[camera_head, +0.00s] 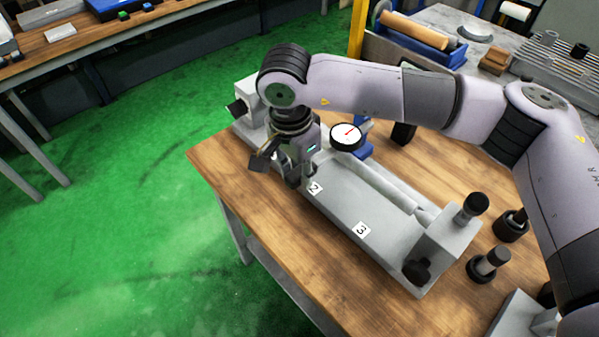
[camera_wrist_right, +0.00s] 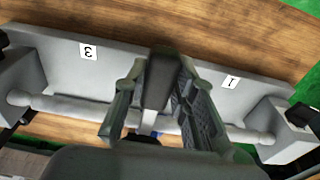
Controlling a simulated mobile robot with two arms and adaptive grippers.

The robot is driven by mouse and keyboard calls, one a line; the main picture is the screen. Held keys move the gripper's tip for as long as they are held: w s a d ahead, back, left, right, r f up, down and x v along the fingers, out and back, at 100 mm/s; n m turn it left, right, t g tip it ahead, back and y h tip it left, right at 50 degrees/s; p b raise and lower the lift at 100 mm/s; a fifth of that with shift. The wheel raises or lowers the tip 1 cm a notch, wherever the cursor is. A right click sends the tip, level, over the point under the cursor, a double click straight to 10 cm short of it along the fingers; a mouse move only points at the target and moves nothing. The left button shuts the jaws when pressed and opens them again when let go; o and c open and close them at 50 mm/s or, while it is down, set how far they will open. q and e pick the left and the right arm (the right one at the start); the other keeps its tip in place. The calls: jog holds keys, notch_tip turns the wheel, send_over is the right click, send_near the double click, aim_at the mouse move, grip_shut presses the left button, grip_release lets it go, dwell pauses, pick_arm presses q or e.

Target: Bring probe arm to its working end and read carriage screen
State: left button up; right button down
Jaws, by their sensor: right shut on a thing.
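A grey bench fixture (camera_head: 340,207) lies across the wooden table, with marks 2 and 3 on its front face. My right gripper (camera_head: 294,178) is over its front edge beside mark 2. In the right wrist view, its fingers (camera_wrist_right: 158,112) are shut around a dark upright handle (camera_wrist_right: 157,82), between marks 3 and 1. The gripper hides most of this part, so I cannot tell whether it is the probe arm. A round dial (camera_head: 348,136) with a white face and red needle shows just right of the gripper. My left gripper is out of view.
A long round bar (camera_wrist_right: 85,108) lies along the fixture between its end blocks. Dark cylindrical parts (camera_head: 489,264) stand on the table at right. A blue tray (camera_head: 420,50) and racks are behind. Green floor (camera_head: 150,230) is clear at left.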

jog(key=shift+s+f, duration=0.15)
jog(key=shift+f, duration=0.1)
jog(key=c, duration=1.7)
grip_release()
jog(key=o, duration=0.4)
jog(key=shift+r, duration=0.1)
jog(key=r, duration=0.8)
jog(key=a+r, duration=0.1)
jog(key=r, duration=0.3)
jog(key=shift+s, duration=0.4)
jog(key=shift+f, duration=0.1)
